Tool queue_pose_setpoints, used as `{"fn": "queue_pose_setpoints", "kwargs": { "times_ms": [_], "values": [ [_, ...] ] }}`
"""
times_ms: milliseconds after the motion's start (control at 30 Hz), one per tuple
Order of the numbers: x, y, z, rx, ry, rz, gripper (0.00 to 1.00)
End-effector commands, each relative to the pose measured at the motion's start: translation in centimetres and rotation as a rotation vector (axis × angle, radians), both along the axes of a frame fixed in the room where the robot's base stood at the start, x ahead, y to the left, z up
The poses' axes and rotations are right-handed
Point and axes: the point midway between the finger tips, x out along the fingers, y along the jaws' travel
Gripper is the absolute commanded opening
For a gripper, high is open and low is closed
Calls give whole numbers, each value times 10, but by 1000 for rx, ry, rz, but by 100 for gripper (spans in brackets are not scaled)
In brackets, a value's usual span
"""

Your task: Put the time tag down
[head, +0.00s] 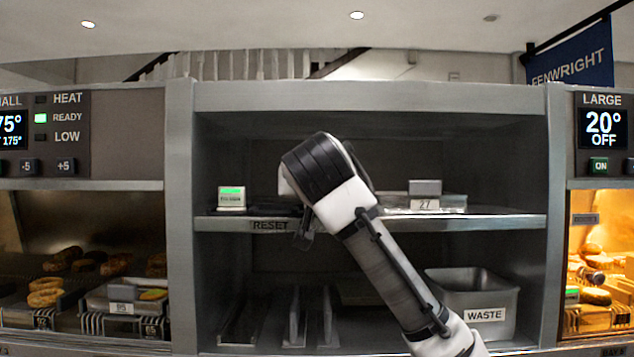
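A small white time tag (231,199) with a green top band stands upright at the left end of the middle shelf (480,222). It is near the RESET label on the shelf's front edge. My arm reaches up from the lower right to that shelf. Only a dark part of my gripper (304,236) shows, below the wrist, to the right of the RESET label. My wrist hides most of the gripper. I cannot see its fingers clearly or tell whether it holds anything. Another small green-topped tag (572,296) shows in the right-hand bay.
A grey tray with a block and a label 27 (425,204) sits on the shelf, right of my wrist. A WASTE bin (470,292) and upright dividers (297,315) stand below. Heated bays with food flank the shelf unit. Its side posts and shelf edge bound the opening.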

Motion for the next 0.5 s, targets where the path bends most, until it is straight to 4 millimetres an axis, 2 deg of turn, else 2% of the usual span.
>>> {"fn": "queue_pose_setpoints", "kwargs": {
  "times_ms": [367,400,500],
  "values": [
    [0,1,-6,0,0,2,21],
    [0,1,-6,0,0,2,44],
    [0,1,-5,0,0,1,57]
  ]
}}
